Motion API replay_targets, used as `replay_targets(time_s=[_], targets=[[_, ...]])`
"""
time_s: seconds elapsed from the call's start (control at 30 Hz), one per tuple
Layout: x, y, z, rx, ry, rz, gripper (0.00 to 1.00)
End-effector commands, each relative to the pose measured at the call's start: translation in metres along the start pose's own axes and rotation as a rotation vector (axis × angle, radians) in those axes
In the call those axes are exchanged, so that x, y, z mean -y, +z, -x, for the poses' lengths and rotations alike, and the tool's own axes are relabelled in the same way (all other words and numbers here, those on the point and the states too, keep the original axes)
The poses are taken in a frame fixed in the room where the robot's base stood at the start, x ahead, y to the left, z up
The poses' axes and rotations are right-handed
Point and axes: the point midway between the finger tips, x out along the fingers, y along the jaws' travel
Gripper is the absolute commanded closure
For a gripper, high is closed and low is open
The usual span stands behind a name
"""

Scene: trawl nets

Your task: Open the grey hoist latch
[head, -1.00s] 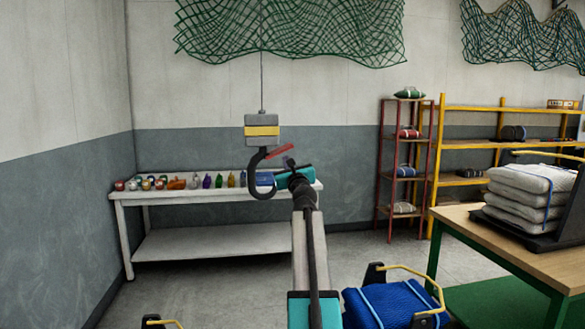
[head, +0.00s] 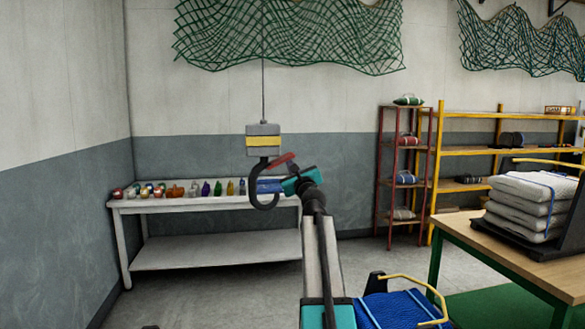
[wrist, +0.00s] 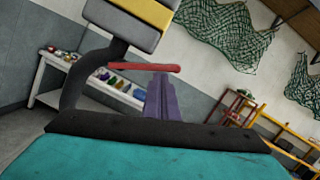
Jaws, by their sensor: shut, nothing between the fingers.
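The hoist (head: 263,143) is a grey block with a yellow band, hanging on a thin cable left of centre. A dark hook (head: 253,188) curves below it. The latch (head: 273,162) shows as a red bar at the hook's mouth, sloping up to the right; it also shows in the wrist view (wrist: 148,67). My gripper (head: 286,178), teal and black, is beside the hook's right side, partly hiding it. In the wrist view my purple fingers (wrist: 160,82) are shut and empty, with tips just under the red bar; I cannot tell if they touch.
A white table (head: 200,202) with several small coloured items stands behind the hook. A wooden workbench (head: 490,235) with stacked white sacks (head: 530,200) is at right. Red (head: 381,195) and yellow shelves (head: 437,180) stand at the back. Open floor lies between.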

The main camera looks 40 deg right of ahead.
Motion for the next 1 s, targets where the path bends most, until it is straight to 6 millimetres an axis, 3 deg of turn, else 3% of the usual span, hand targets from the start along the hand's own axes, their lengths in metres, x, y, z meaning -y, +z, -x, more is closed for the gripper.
replay_targets(time_s=[0.47, 1.0], targets=[[-0.004, -0.001, 0.000, 0.002, 0.005, -0.001, 1.00], [-0.004, -0.039, 0.006, 0.002, 0.004, -0.001, 1.00]])
